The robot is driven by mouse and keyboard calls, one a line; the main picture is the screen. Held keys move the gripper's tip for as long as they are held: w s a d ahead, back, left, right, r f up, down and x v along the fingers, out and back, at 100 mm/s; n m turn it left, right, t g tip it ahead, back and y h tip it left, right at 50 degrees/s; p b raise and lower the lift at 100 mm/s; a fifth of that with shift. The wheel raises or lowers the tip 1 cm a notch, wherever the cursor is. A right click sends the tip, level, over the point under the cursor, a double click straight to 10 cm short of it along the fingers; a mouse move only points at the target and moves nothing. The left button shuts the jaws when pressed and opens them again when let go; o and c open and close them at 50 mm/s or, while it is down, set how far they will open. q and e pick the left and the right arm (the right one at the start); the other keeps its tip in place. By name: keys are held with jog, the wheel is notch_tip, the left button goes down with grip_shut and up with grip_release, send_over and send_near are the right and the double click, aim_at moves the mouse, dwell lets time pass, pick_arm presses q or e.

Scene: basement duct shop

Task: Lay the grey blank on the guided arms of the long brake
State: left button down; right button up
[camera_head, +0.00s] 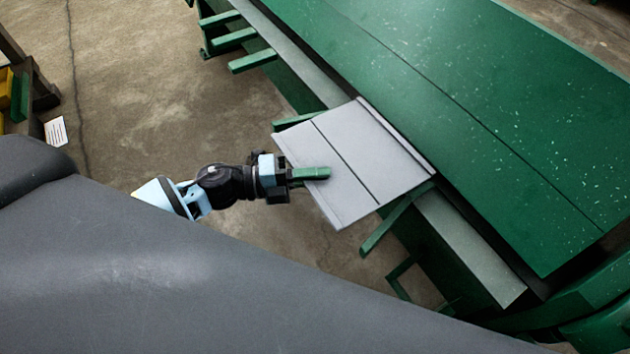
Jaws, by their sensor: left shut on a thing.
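The grey blank (372,158) is a flat light-grey sheet with a dark line across it and a raised strip along its far right edge. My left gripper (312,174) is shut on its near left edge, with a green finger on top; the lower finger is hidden. The blank is over the guided arms of the long brake: one green arm (292,122) shows past its upper edge, another (385,228) past its lower right. Its far edge is at the green brake (480,110). I cannot tell whether the blank touches the arms. My right gripper is not in view.
The brake's pale front ledge (455,240) runs diagonally under the blank's far side. More green arms (253,61) stick out at the upper left. The concrete floor (150,90) is clear at left, apart from a dark stand (38,92) and a paper (56,131).

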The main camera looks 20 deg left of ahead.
pick_arm(q)
jog(key=shift+w+a, duration=0.2)
jog(key=shift+w, duration=0.05)
jog(key=shift+f, duration=1.75)
jog(key=shift+f, duration=0.1)
